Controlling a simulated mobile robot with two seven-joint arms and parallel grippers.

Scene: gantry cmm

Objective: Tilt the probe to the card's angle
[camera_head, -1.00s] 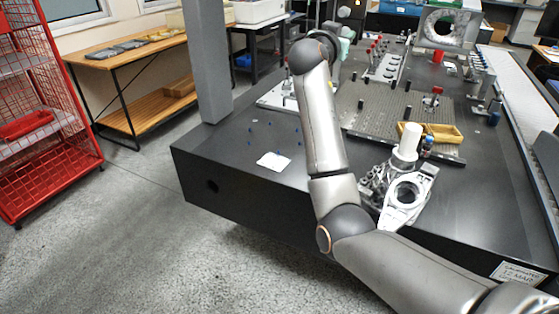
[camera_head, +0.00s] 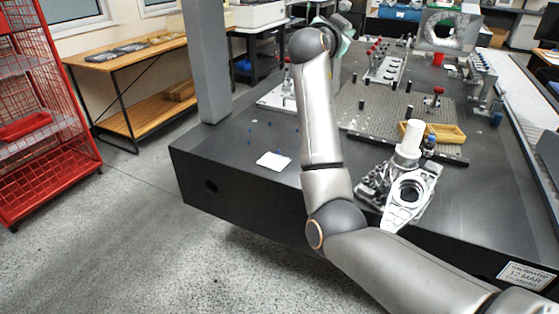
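A small white card (camera_head: 273,160) lies flat on the near left of the black table; its markings are too small to read. My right arm comes in from the lower right and reaches up past the card to the top edge of the picture. The far end of that arm, near a pale green part (camera_head: 346,44), is partly hidden behind its own joint, so I cannot make out the gripper fingers. I cannot clearly pick out the probe; it may be hidden by my arm or above the picture. My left gripper is not in view.
The black table (camera_head: 240,180) carries a perforated plate (camera_head: 385,112), a yellow tray (camera_head: 445,134) and a silver casting with a white cylinder (camera_head: 408,143) close to my arm. A grey column (camera_head: 206,65) rises at the left. The table top around the card is mostly clear.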

